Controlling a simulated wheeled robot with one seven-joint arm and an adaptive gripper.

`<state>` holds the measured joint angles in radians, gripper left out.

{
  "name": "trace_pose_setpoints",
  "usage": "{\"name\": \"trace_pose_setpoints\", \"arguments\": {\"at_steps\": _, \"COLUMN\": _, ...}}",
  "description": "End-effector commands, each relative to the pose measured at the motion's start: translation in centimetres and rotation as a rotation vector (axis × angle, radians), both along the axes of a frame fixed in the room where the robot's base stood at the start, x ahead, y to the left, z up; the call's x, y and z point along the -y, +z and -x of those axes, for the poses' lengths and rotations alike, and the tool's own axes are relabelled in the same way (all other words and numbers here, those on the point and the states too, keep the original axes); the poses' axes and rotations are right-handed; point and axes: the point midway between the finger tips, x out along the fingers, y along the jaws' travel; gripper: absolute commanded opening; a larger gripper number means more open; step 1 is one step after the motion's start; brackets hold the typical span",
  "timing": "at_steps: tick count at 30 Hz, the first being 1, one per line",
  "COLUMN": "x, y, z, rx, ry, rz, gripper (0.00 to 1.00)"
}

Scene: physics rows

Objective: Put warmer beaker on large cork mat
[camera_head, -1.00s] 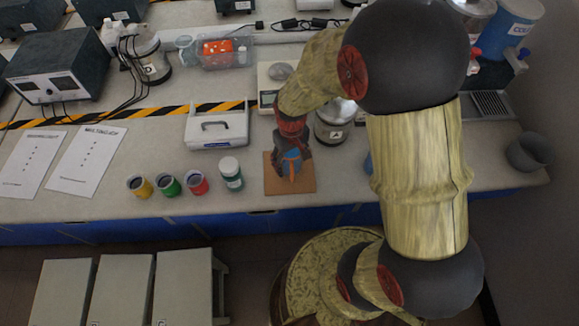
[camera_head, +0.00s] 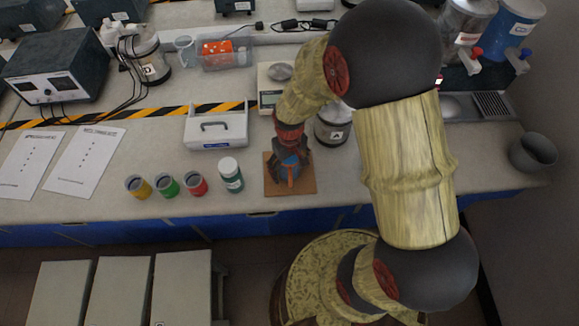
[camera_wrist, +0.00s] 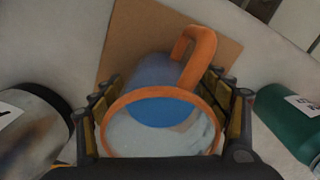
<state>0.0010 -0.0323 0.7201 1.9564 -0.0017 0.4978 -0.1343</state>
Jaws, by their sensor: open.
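A beaker with an orange rim and orange handle and blue inside (camera_wrist: 160,105) stands on the brown cork mat (camera_wrist: 125,45). The same beaker (camera_head: 290,171) and mat (camera_head: 303,187) show in the head view near the bench's front edge. My gripper (camera_wrist: 165,115) is open, with its fingers on either side of the beaker; I cannot tell whether they touch it. In the head view my gripper (camera_head: 288,168) hides part of the beaker. Which beaker is warmer cannot be seen.
A green jar with a white lid (camera_head: 230,174) stands just left of the mat, beside red (camera_head: 196,184), green (camera_head: 167,186) and yellow (camera_head: 138,187) cups. A metal canister (camera_head: 332,128) stands behind right. My arm hides bench to the right.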

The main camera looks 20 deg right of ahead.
Motion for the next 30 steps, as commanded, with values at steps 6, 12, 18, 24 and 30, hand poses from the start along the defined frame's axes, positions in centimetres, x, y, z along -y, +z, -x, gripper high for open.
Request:
{"name": "trace_pose_setpoints", "arguments": {"at_steps": 6, "x": 0.0, "y": 0.0, "z": 0.0, "rx": 0.0, "ry": 0.0, "rz": 0.0, "gripper": 0.77}}
{"name": "trace_pose_setpoints", "arguments": {"at_steps": 12, "x": 0.0, "y": 0.8, "z": -0.1, "rx": 0.001, "ry": 0.0, "rz": 0.0, "gripper": 0.77}}
{"name": "trace_pose_setpoints", "arguments": {"at_steps": 18, "x": 0.0, "y": 4.3, "z": -0.1, "rx": 0.004, "ry": 0.0, "rz": 0.0, "gripper": 0.77}}
{"name": "trace_pose_setpoints", "arguments": {"at_steps": 24, "x": 0.0, "y": 8.5, "z": -0.1, "rx": 0.005, "ry": 0.0, "rz": 0.0, "gripper": 0.77}}
{"name": "trace_pose_setpoints", "arguments": {"at_steps": 30, "x": 0.0, "y": 11.3, "z": -0.1, "rx": 0.003, "ry": 0.0, "rz": 0.0, "gripper": 0.77}}
